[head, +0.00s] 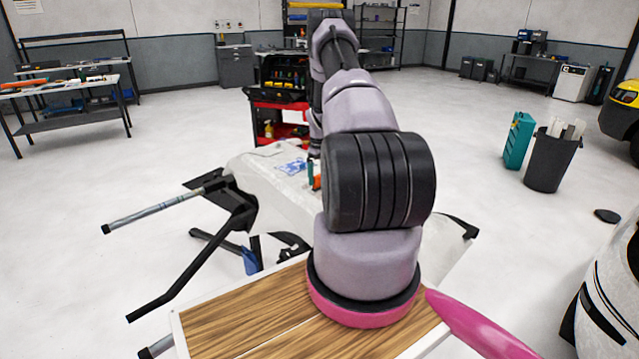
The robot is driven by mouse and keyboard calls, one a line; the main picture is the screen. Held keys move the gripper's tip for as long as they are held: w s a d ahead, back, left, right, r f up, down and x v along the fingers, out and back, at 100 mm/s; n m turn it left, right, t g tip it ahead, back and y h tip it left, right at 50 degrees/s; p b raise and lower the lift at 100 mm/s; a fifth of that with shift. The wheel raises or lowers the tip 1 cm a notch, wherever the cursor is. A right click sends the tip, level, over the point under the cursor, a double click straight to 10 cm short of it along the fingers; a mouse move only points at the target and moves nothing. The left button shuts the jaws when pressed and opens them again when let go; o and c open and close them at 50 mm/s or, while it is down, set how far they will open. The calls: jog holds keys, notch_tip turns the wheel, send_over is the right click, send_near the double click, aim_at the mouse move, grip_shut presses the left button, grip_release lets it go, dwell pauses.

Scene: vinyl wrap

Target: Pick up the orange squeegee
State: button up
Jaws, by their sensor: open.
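A small orange item (317,182), which looks like the orange squeegee, shows on the white panel (262,176) just left of the black joint of my arm. A teal item (310,172) is right beside it. Their lower parts and right side are partly hidden by my arm. My gripper (314,154) hangs down at the far end of my arm, just above and behind these items. It is small and dark here and its fingers are hard to make out. It is open, and I see nothing held in it.
The white panel rests on a black stand whose legs and a grey bar (160,212) stick out left. A red tool cart (282,118) stands behind. A black bin (551,160) and a teal container (518,140) stand right. A workbench (65,92) stands left. Floor between is clear.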

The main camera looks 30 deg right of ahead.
jog(key=c, duration=1.1)
notch_tip(320, 180, up, 10)
jog(key=shift+f, duration=0.1)
